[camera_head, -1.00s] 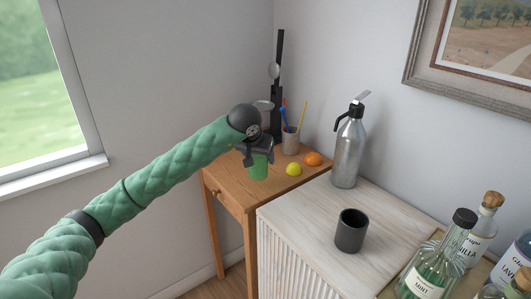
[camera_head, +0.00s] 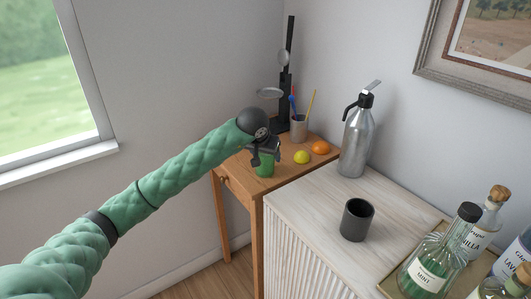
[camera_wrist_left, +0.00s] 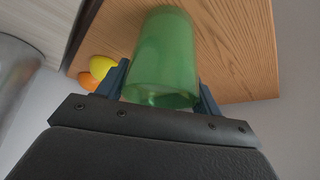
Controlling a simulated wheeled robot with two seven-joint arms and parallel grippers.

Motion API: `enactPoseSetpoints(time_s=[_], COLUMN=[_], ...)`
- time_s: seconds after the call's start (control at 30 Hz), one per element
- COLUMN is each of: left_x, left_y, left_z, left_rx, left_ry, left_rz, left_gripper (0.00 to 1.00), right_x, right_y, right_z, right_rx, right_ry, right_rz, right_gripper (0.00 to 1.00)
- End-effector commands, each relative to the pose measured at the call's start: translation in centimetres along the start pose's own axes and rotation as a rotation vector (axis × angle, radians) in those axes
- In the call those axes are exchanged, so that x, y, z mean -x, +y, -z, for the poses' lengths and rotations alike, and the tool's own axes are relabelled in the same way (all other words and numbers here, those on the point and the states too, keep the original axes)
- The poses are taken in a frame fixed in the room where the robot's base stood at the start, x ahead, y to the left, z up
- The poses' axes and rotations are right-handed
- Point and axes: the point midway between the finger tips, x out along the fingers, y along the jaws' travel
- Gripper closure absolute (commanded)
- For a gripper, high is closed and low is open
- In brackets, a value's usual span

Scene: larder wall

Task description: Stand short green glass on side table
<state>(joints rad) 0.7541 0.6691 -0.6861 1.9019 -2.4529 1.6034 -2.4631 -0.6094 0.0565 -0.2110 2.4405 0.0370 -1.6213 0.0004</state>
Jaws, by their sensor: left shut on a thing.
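The short green glass (camera_head: 265,167) is held in my left gripper (camera_head: 264,154) at the side table (camera_head: 240,176), a small wooden table with a drawer. In the left wrist view the green glass (camera_wrist_left: 163,62) sits between the two dark blue fingers (camera_wrist_left: 162,88), with the wooden tabletop (camera_wrist_left: 240,50) beyond it. The gripper is shut on it. I cannot tell whether the glass's base touches the tabletop. My right gripper does not show.
A yellow lemon (camera_head: 301,157) and an orange (camera_head: 320,147) lie right of the glass. A pencil cup (camera_head: 299,128) and a dark utensil stand (camera_head: 283,115) are behind. A pale cabinet (camera_head: 330,195) adjoins, bearing a steel siphon (camera_head: 356,140), dark cup (camera_head: 356,219) and several bottles.

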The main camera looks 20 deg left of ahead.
Motion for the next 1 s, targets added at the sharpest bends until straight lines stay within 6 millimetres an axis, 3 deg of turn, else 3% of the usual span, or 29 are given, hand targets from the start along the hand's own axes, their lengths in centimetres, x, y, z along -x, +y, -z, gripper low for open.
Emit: enactPoseSetpoints(time_s=[0.33,0.37,0.47,0.87,1.0], left_x=[-0.1,-0.2,-0.2,0.2,1.8], left_y=[0.0,0.0,0.0,0.0,-0.1], left_z=[0.0,-0.1,-0.1,0.1,0.0], left_rx=[0.0,0.0,0.0,0.0,0.0], left_ry=[0.002,0.0,0.0,-0.001,0.002], left_rz=[0.0,0.0,0.0,-0.001,0.001], left_gripper=[0.77,0.32,0.12,0.12,0.12], right_x=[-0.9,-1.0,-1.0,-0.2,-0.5], right_y=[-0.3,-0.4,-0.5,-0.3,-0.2], right_z=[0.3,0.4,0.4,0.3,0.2], right_rx=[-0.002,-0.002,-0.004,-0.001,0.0], right_ry=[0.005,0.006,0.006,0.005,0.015], right_rz=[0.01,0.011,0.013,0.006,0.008], right_gripper=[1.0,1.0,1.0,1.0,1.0])
